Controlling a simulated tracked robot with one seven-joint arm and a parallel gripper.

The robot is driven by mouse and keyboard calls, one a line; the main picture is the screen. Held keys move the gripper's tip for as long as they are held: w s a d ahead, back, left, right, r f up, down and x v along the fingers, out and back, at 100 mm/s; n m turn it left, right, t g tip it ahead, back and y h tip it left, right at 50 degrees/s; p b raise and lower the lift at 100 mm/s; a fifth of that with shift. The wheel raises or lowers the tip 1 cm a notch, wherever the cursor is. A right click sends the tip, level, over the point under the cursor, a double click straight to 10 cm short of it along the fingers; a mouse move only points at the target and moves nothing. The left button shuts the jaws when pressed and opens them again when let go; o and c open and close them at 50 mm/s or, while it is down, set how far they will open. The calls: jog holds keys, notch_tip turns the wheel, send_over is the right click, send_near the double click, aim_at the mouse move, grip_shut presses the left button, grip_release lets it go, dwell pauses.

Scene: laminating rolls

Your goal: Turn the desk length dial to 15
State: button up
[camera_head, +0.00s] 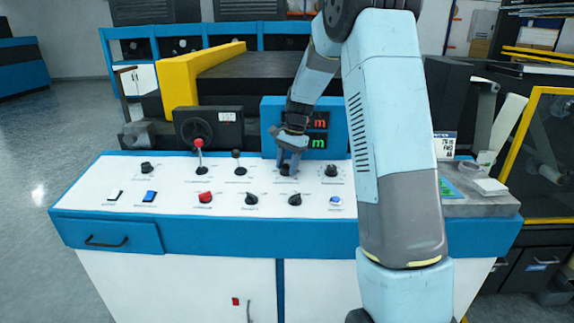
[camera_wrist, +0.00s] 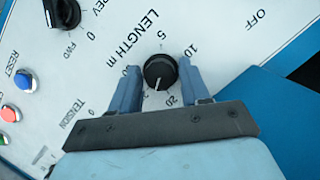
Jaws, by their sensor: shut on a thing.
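The length dial (camera_wrist: 160,72) is a round black knob on the white panel, with "LENGTH m" printed beside it. The numbers 5, 10 and 20 show around it; other marks are partly hidden by my fingers. Its white pointer line faces down and slightly left in the wrist view, to the left of the 20. I cannot read a 15. My gripper (camera_wrist: 160,64) has one finger on each side of the knob and is shut on it. In the head view my gripper (camera_head: 289,163) reaches down onto the dial, mostly hiding it.
Another black knob (camera_head: 331,170) stands right of my gripper and a black-topped lever (camera_head: 238,163) left of it. A red-topped lever (camera_head: 199,158) stands farther left. A front row holds a red knob (camera_head: 205,197), black knobs and buttons. A blue display box (camera_head: 270,112) rises behind.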

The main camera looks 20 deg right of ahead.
jog(key=n+g+h, duration=0.1)
jog(key=n, duration=0.3)
jog(key=shift+w, duration=0.15)
jog(key=n+h, duration=0.1)
jog(key=n, duration=0.4)
jog(key=shift+a+r+g+h, duration=0.1)
jog(key=shift+g+h, duration=0.2)
jog(key=shift+h, duration=0.1)
jog(key=n+h, duration=0.1)
jog(key=n, duration=0.3)
jog(key=shift+a, duration=0.1)
jog(key=shift+n+t+h, duration=0.4)
jog(key=shift+n+h, duration=0.4)
jog(key=shift+n, duration=1.2)
jog(key=o, duration=0.8)
jog(key=shift+o, duration=0.2)
